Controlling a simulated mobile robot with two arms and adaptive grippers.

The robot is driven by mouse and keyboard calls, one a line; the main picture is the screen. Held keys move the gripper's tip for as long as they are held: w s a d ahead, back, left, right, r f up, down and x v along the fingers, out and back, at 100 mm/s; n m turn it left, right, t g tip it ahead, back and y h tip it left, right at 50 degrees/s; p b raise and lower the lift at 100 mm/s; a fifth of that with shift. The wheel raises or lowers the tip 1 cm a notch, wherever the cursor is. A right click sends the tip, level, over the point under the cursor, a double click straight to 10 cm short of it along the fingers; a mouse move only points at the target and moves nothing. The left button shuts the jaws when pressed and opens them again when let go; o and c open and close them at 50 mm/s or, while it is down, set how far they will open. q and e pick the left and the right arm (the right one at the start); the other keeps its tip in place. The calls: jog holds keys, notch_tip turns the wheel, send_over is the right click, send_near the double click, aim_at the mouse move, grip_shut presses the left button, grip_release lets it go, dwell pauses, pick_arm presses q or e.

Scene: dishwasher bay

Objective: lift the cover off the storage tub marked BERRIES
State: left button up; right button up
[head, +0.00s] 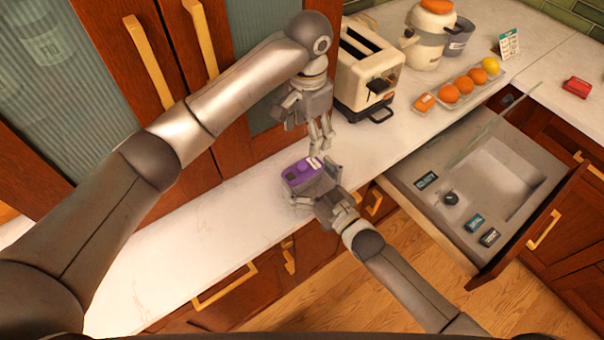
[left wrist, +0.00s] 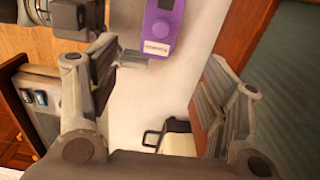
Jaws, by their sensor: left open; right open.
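A storage tub with a purple lid (head: 300,171) stands on the white counter near its front edge. The lid also shows in the left wrist view (left wrist: 163,30), with a round knob and a white label too small to read surely. My left gripper (head: 320,148) is open and empty, pointing down just above and behind the tub, apart from the lid. My right gripper (head: 314,192) is open at the tub's front right side, with its fingers close to the tub's lower body. I cannot tell whether they touch it. The right gripper hides part of the tub's side.
A cream toaster (head: 372,62) stands behind and right of the tub. Beyond it are a tray (head: 460,108) with oranges and a lemon, and a cream cooker (head: 428,35). An open drawer (head: 405,196) juts out at right. The counter left of the tub is clear.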

aim_at(294, 174)
pick_arm(q)
jog(key=shift+d, duration=0.1)
pick_arm(e)
jog(key=shift+w+a, duration=0.2)
jog(key=shift+w, duration=0.2)
jog(key=c, duration=1)
jog(key=shift+c, duration=0.2)
pick_arm(q)
jog(key=s+a, duration=0.2)
jog(key=a, duration=0.1)
notch_tip(294, 174, down, 11)
jog(key=shift+s+a+r, duration=0.1)
jog(key=shift+s+a, duration=0.05)
jog(key=c, duration=1.2)
jog(key=shift+r, duration=0.1)
jog(key=shift+c, duration=0.2)
